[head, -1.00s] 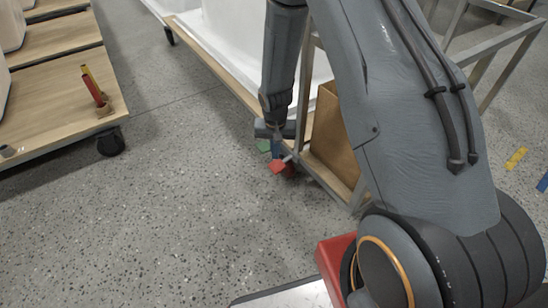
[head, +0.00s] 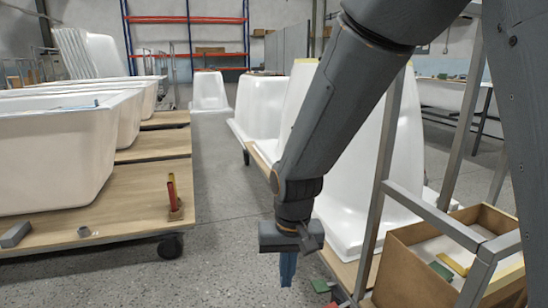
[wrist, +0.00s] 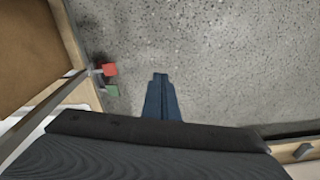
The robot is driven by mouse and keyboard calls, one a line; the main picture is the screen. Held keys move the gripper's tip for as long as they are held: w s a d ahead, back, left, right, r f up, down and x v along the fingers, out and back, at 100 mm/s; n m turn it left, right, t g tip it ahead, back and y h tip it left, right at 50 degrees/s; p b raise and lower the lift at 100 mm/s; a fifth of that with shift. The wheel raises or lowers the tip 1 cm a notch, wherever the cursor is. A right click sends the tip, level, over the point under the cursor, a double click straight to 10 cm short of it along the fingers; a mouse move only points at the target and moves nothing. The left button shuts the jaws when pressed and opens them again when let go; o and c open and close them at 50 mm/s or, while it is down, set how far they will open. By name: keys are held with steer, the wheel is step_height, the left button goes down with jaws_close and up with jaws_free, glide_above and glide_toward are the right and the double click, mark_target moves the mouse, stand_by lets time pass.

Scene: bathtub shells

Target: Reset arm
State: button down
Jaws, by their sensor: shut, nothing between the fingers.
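My gripper (head: 288,270) points down over the open floor in the head view, with its blue fingers together. In the wrist view my gripper (wrist: 160,78) also shows, with its fingertips side by side and nothing held. The grey speckled floor is below it. My arm reaches down from the upper right of the head view.
A metal-framed cart with a cardboard box (head: 408,283) stands to the right, close to my arm. A wooden trolley (head: 120,205) with white bathtub shells (head: 60,150) stands left. White shells (head: 350,205) stand behind my arm. Open floor (head: 215,190) lies between.

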steer(key=s+a+r+n+y, duration=0.1)
steer(key=s+r+n, duration=0.15)
steer(key=s, duration=0.45)
steer(key=s+a+r+n, duration=0.1)
steer(key=s+a+r, duration=0.1)
steer(key=s+r, duration=0.3)
steer(key=s+a+r+n+y, duration=0.1)
steer(key=s+r, duration=0.1)
steer(key=s, duration=0.6)
steer(key=d+r+m+h+p, duration=0.1)
steer(key=d+r+m+p, duration=0.2)
steer(key=d+r+p, duration=0.7)
steer(key=d+r+m+h+p, duration=0.1)
steer(key=d+r+m+p, duration=0.2)
steer(key=d+r+p, duration=0.7)
step_height(320, 180, up, 6)
steer(key=p, duration=1.4)
steer(key=shift+w+d+g, duration=0.25)
steer(key=shift+w+g, duration=0.05)
steer(key=shift+g, duration=0.1)
steer(key=shift+r, duration=0.1)
